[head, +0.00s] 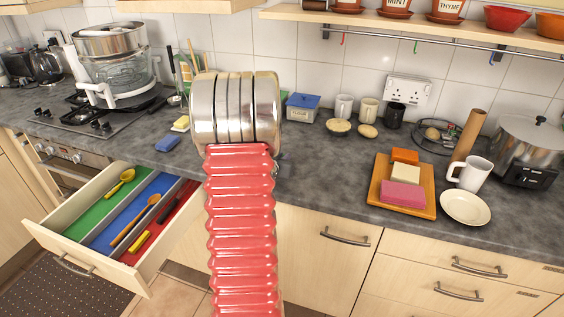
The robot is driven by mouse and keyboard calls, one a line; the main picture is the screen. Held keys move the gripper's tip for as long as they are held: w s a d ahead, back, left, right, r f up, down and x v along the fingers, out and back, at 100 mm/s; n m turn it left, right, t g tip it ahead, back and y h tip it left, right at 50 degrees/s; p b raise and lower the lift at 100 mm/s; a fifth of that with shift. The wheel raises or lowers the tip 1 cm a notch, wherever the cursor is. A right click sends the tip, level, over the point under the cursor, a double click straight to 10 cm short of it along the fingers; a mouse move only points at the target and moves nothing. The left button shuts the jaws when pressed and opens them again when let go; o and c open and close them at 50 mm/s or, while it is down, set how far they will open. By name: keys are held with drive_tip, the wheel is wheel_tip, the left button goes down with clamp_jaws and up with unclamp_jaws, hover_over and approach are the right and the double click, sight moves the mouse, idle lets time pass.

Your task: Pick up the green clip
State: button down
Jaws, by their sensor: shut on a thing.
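My arm rises through the middle of the head view, with a red ribbed sleeve and a shiny metal end. My gripper's fingers are hidden behind that metal end, so I see neither the jaws nor anything between them. I cannot make out a green clip for certain. A small green piece (416,46) hangs from the rail under the shelf. It is too small to tell whether it is a clip or a hook.
An open drawer (95,259) with green, blue and red compartments holds utensils at left. A wooden tray (427,212) with coloured blocks, a white mug (470,174) and a plate (465,207) stand at right. A blue-lidded box (302,107) stands behind my arm.

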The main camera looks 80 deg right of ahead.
drive_tip(key=shift+r, duration=0.1)
wheel_tip(320, 180, up, 10)
idle(0.5)
idle(0.5)
